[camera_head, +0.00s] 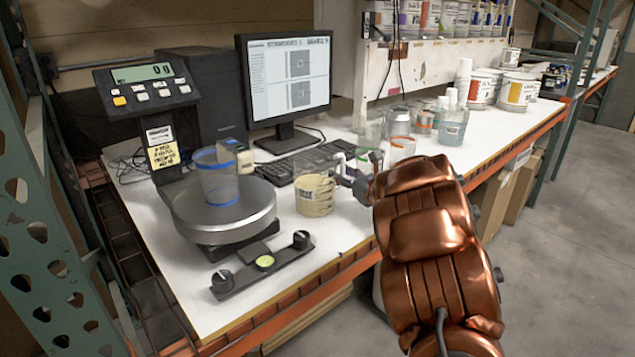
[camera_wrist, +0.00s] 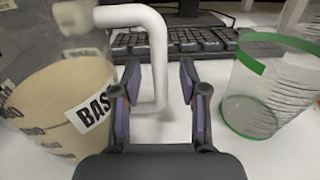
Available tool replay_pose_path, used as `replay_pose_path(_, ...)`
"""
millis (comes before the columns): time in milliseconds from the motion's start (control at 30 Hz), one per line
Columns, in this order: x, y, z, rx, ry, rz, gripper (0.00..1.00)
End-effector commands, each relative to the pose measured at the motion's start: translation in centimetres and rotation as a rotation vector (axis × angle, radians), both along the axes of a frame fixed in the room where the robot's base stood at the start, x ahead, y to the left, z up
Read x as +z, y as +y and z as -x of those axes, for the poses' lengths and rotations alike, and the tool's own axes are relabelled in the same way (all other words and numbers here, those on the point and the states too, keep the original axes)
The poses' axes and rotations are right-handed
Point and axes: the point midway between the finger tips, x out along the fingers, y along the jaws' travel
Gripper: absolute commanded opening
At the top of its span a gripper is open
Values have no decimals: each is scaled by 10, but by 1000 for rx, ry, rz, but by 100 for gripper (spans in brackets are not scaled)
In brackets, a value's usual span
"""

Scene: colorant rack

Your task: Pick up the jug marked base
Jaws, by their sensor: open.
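The jug marked base (camera_head: 314,198) is a cream cylinder with a dark-lettered label, standing upright on the white bench right of the scale. In the wrist view the jug (camera_wrist: 50,90) fills the left side, with part of its "BAS" label showing. Its white handle (camera_wrist: 158,60) curves out to the right, and the upright part shows between my fingers. My gripper (camera_wrist: 160,85) is open, with one finger on each side of the handle. I cannot tell whether either finger touches it. In the head view my gripper (camera_head: 352,172) is right beside the jug, partly hidden by my arm.
A clear green-rimmed cup (camera_wrist: 262,95) stands close to my right finger. A keyboard (camera_head: 300,162) lies behind the jug. The scale (camera_head: 224,208) holds a blue-banded clear container (camera_head: 216,178). Several cups and tubs crowd the bench to the back right.

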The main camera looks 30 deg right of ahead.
Motion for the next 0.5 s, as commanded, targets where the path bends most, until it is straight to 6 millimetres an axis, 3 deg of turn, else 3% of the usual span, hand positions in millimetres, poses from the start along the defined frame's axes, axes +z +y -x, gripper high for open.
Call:
replay_pose_path(200,0,0,0,-1,1,0,43)
replay_pose_path(500,0,-1,0,-1,1,0,13)
